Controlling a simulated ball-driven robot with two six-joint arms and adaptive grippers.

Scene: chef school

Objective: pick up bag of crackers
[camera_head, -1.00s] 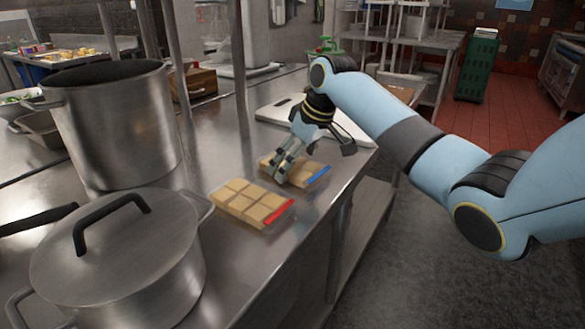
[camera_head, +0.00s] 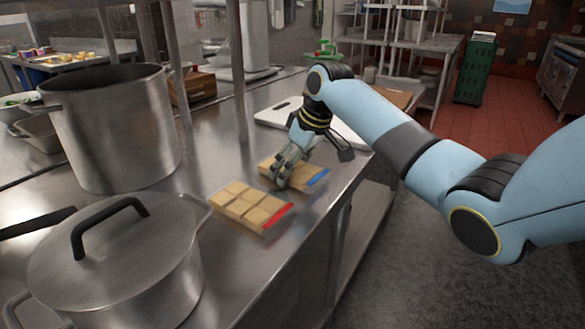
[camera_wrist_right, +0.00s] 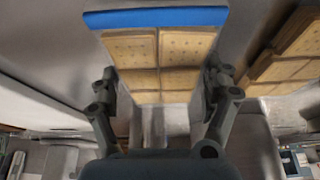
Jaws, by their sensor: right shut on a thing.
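A clear bag of crackers with a blue end strip (camera_head: 310,177) lies on the steel counter. My right gripper (camera_head: 279,183) reaches down over it and is shut on it; the fingers cover part of its left side. In the right wrist view the same bag (camera_wrist_right: 130,48) sits between the two fingers (camera_wrist_right: 160,82), its blue strip at the top. A second bag of crackers, with a red end strip (camera_head: 248,206), lies nearer and to the left, clear of the gripper. It shows at the right edge of the wrist view (camera_wrist_right: 297,48). My left gripper is not in view.
A lidded steel pot (camera_head: 120,262) and a tall open pot (camera_head: 115,130) stand on the left of the counter (camera_head: 195,165). A white cutting board (camera_head: 275,115) lies behind the gripper. A counter post (camera_head: 239,80) rises behind the bags. The counter's edge drops off at right.

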